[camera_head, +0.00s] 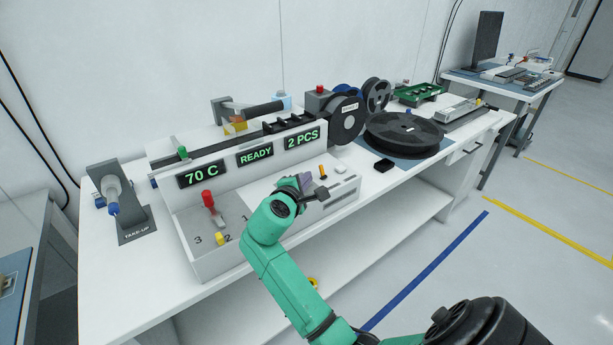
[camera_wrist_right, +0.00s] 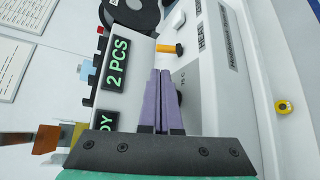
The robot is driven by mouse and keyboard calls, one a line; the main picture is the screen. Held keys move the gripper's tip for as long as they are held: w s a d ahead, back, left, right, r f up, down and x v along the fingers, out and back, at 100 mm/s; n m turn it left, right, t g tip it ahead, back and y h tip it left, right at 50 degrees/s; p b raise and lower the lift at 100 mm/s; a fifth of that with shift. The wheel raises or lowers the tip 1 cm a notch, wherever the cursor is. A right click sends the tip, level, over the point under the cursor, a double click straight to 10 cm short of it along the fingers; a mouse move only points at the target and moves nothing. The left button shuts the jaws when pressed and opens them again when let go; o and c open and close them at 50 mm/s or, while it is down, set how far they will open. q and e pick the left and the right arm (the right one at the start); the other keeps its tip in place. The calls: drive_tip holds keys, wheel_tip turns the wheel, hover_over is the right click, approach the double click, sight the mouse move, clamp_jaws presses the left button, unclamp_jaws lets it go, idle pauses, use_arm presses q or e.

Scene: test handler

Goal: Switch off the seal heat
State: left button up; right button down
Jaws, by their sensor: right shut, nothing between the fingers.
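The white sealing machine (camera_head: 255,215) stands on the bench, with green displays reading "70 C" (camera_head: 201,174), "READY" (camera_head: 255,154) and "2 PCS" (camera_head: 302,139). A red-handled lever (camera_head: 208,201) stands on its left, beside numbers 3 and 2. An orange toggle (camera_head: 322,171) sits on the right-hand panel; it also shows in the right wrist view (camera_wrist_right: 168,49). My right gripper (camera_head: 304,181) is over that panel, its purple fingers (camera_wrist_right: 158,95) together and empty, pointing towards the orange toggle. A dark round part shows partly behind them.
A yellow knob (camera_head: 220,239) sits at the machine's front left. A black reel (camera_head: 404,134) lies to the right, and a small black block (camera_head: 384,165) lies on the bench. The take-up stand (camera_head: 127,203) is at left. The bench front right is mostly clear.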

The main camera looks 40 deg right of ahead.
sight(314, 179)
drive_tip(key=x, duration=0.3)
drive_tip(key=p+x, duration=0.1)
drive_tip(key=x, duration=0.2)
drive_tip(key=shift+d+r, duration=0.1)
drive_tip(key=shift+r, duration=0.1)
drive_tip(key=shift+w+d+f, duration=0.3)
drive_tip(key=shift+w+d, duration=0.05)
drive_tip(key=shift+d, duration=0.05)
use_arm(q)
drive_tip(key=shift+w+d+r, duration=0.55)
drive_tip(key=shift+w+d, duration=0.2)
drive_tip(key=shift+d, duration=0.1)
drive_tip(key=shift+s+a, duration=0.1)
drive_tip(key=shift+f, duration=0.15)
